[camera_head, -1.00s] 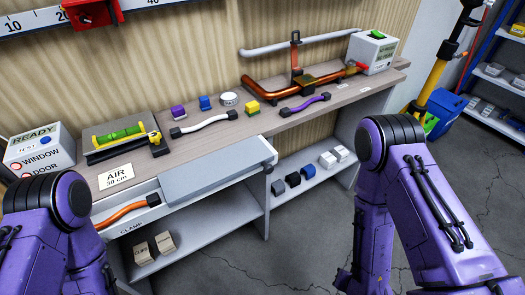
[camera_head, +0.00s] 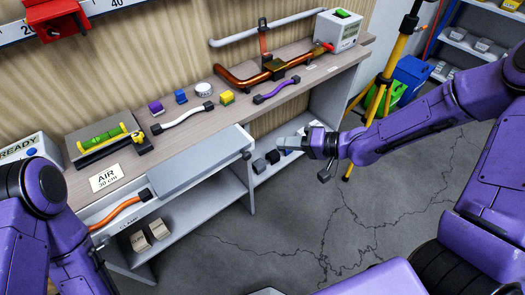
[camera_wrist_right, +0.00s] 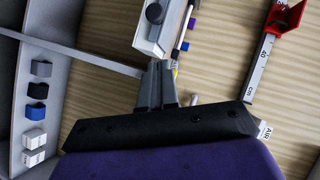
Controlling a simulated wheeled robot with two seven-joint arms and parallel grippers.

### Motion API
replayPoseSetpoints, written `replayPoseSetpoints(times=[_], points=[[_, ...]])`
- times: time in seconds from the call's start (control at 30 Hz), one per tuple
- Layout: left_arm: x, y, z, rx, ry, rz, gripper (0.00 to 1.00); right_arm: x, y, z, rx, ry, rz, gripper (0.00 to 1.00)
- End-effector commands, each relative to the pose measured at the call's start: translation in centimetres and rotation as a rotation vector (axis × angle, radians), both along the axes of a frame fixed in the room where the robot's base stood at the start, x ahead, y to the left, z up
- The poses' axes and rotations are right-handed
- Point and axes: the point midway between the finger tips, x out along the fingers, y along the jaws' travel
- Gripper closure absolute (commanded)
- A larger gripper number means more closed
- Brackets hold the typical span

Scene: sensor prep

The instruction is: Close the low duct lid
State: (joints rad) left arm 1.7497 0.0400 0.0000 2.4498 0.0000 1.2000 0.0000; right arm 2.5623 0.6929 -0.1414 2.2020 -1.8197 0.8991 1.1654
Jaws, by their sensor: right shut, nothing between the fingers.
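The long light grey duct lid (camera_head: 195,165) lies along the front edge of the bench, with a dark knob-like end at its right. The duct is uncovered at its left end, where an orange hose (camera_head: 125,207) with black ends shows. I cannot tell how far the lid stands from its closed position. My right gripper (camera_head: 290,136) is right of the lid's right end, apart from it, shut and empty. In the right wrist view its fingertips (camera_wrist_right: 160,70) point toward the end of a light grey part (camera_wrist_right: 160,28), likely the duct. My left gripper is not in view.
The bench top (camera_head: 165,140) carries a level (camera_head: 108,138), coloured blocks, cables and copper pipe (camera_head: 262,76). A yellow tripod (camera_head: 385,85) stands at right. The floor in front is clear.

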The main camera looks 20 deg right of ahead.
Motion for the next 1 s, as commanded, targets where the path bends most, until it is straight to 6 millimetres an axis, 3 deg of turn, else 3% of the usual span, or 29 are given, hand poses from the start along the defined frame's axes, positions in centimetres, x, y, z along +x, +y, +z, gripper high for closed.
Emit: replayPoseSetpoints(times=[0.17,0.4,0.87,1.0], points=[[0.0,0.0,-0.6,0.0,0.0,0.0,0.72,2.2,2.9,-1.5,0.002,0.003,0.0,1.0],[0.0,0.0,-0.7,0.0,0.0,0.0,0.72,1.7,5.9,-2.8,0.0,0.002,0.001,1.0],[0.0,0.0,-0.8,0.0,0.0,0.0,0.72,1.6,6.6,-3.0,-0.001,0.0,0.001,1.0],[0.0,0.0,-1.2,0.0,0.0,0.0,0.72,1.5,8.0,-3.2,-0.001,0.001,0.016,1.0]])
